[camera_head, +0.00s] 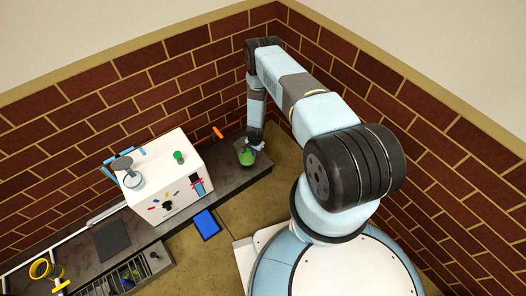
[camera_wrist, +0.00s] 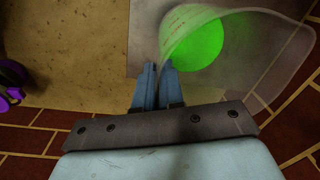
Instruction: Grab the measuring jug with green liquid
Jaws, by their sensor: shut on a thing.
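The measuring jug with green liquid (camera_head: 246,155) stands at the right end of the dark counter, near the corner of the brick walls. In the wrist view the clear jug (camera_wrist: 268,52) is seen from above, with bright green liquid (camera_wrist: 196,45) in it. My gripper (camera_head: 254,142) reaches down to the jug from above. In the wrist view my gripper's fingers (camera_wrist: 158,72) are close together at the jug's left edge, shut on it. The exact part between the fingertips is hard to see. I cannot tell whether the jug's base touches the counter.
A white machine (camera_head: 165,178) with a green knob stands on the counter (camera_head: 258,170) left of the jug. An orange handle (camera_head: 217,133) sticks out behind it. A blue mat (camera_head: 206,223) lies on the floor. A wire rack (camera_head: 125,276) and yellow rings (camera_head: 41,268) are at lower left. Brick walls stand close behind.

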